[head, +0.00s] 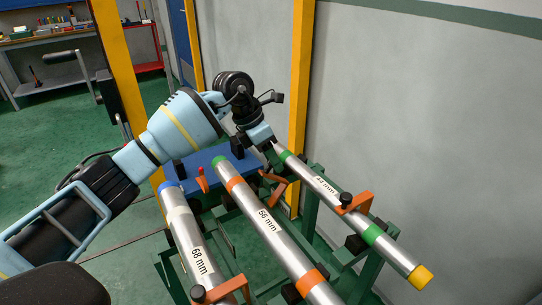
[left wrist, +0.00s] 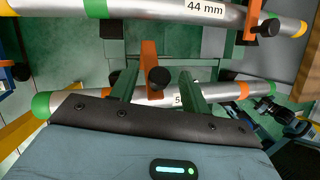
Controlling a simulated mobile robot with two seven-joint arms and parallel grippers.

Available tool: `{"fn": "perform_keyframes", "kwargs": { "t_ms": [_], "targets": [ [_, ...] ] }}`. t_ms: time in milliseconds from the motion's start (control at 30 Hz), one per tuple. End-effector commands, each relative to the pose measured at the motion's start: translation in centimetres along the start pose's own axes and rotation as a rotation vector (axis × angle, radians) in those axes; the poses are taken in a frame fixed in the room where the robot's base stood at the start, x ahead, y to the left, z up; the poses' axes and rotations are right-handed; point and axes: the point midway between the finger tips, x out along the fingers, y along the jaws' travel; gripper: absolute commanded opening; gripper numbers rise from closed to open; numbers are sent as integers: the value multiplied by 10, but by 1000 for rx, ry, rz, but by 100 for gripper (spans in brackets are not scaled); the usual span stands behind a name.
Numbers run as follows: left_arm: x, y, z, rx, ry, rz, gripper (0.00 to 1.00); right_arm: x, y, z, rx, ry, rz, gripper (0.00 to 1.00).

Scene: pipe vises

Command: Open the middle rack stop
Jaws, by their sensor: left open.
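The middle rack stop (left wrist: 149,56) is an orange bar with a black knob (left wrist: 158,78), by the 56 mm pipe (left wrist: 100,97) in the left wrist view. In the head view, orange metal of this stop (head: 278,190) shows beside the 56 mm pipe (head: 265,226), below my left gripper. My left gripper (head: 268,143) is open. Its green fingers (left wrist: 159,87) stand apart on either side of the knob in the left wrist view, with no clear contact. They hide part of the pipe and its label. My right gripper is out of view.
The 68 mm pipe (head: 190,232) lies to the left, with an orange stop (head: 225,289) near its front. The 44 mm pipe (head: 320,183) lies to the right, with its own orange stop (head: 355,204). Yellow posts and a grey wall (head: 410,110) stand behind.

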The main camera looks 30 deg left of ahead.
Motion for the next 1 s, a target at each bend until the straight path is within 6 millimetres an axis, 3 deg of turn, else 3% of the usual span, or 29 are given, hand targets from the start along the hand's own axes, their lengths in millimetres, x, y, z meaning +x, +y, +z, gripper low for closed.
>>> {"fn": "perform_keyframes", "kwargs": {
  "t_ms": [167,500,1000],
  "targets": [
    [0,0,0,0,0,0,45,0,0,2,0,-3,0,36],
    [0,0,0,1,0,0,1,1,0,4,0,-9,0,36],
    [3,2,10,2,-4,1,0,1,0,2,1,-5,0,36]
  ]
}}
